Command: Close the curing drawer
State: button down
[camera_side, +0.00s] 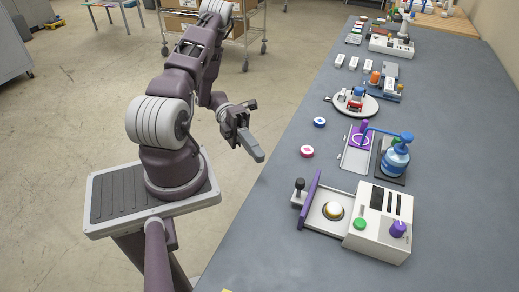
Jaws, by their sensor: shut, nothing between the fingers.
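The curing drawer (322,228) is pulled out to the left of a white machine box (391,204) at the near part of the grey table. The drawer has a purple front panel (309,199) with a dark knob (299,185) on its left. A round white and yellow piece (333,210) sits in the drawer. My gripper (258,154) is shut and empty, over the floor left of the table edge. It is apart from the drawer, farther back and to its left.
A pink disc (307,152) and a blue disc (320,122) lie near the table's left edge. A blue bottle device (395,158) stands behind the machine. A round turntable (368,106) with small parts is farther back. The near-left table surface is clear.

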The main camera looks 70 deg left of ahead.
jog(key=d, duration=0.5)
jog(key=shift+w+d+f, duration=0.15)
jog(key=shift+w+d, duration=0.25)
jog(key=w+d, duration=0.2)
jog(key=shift+w+f, duration=0.2)
jog(key=shift+w, duration=0.2)
jog(key=shift+w+d, duration=0.1)
jog(key=shift+w, duration=0.15)
send_over(322, 204)
